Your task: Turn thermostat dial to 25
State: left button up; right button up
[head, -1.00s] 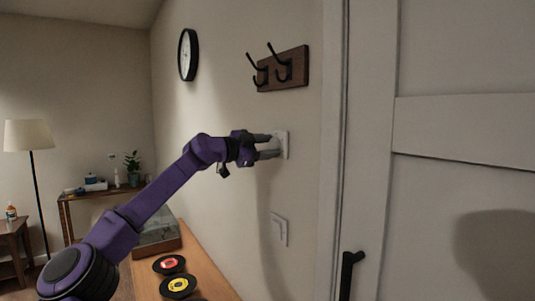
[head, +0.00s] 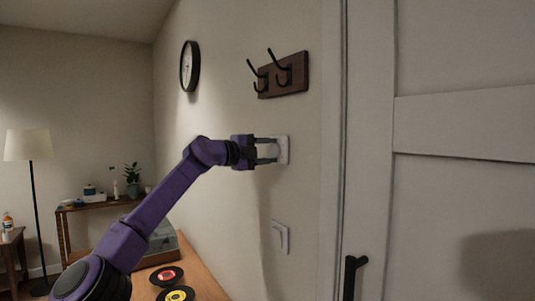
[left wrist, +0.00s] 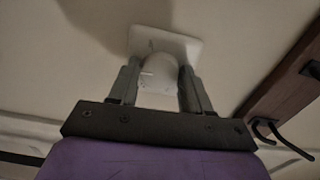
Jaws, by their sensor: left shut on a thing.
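The white thermostat (head: 283,150) is mounted on the wall below the coat hooks. Its round white dial (left wrist: 158,72) stands out from a square plate (left wrist: 182,44) in the left wrist view. My left gripper (head: 267,150) reaches it from the left and is shut on the dial, one finger on each side. A small light mark shows on the dial in the left wrist view, but no number can be read. My right gripper does not show.
A wooden coat rack (head: 283,75) with black hooks is above the thermostat. A light switch (head: 280,237) is below it. A door (head: 460,125) with a black handle (head: 352,270) is at the right. A wooden cabinet (head: 203,282) with records stands along the wall.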

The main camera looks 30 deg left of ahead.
pick_arm(q)
jog(key=shift+f+m, duration=0.1)
jog(key=shift+m, duration=0.2)
jog(key=o, duration=1)
jog(key=shift+o, duration=0.2)
jog(key=shift+s, duration=0.1)
jog(key=shift+s+a+f+b, duration=0.1)
jog(key=shift+s+a+b, duration=0.05)
jog(key=shift+s+b, duration=0.3)
jog(key=b+v, duration=0.4)
jog(key=v, duration=0.5)
jog(key=shift+s+b, duration=0.2)
jog(key=shift+b, duration=0.2)
